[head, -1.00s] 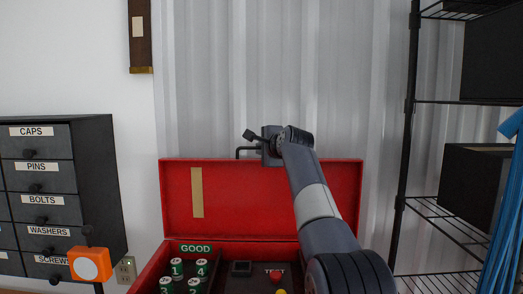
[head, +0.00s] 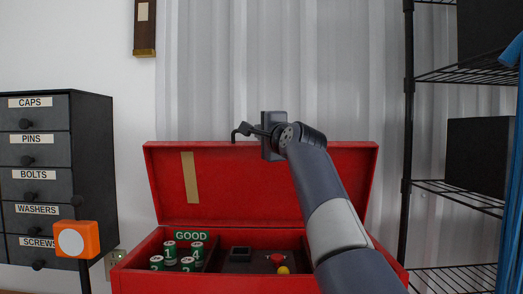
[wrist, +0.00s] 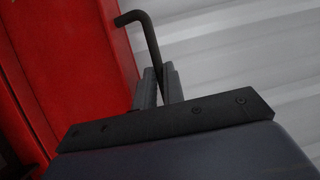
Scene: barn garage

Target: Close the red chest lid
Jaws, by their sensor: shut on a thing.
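The red chest stands against the corrugated wall with its red lid (head: 285,185) raised, upright above the open box (head: 148,248). A tan strip (head: 190,178) runs down the lid's inner face. My gripper (head: 257,130) is at the lid's top edge, right of its middle. It is shut on a thin black bent rod (head: 238,133), like a hook, that sticks out to the left. In the wrist view the rod (wrist: 148,35) rises from between the fingers of my gripper (wrist: 157,88), beside the red lid (wrist: 85,50). I cannot tell whether rod and lid touch.
Green numbered cans (head: 169,252), a red button (head: 277,260) and a yellow ball (head: 283,270) are in the chest. A drawer cabinet (head: 92,150) and an orange block (head: 77,239) are left. Wire shelving (head: 407,150) stands right.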

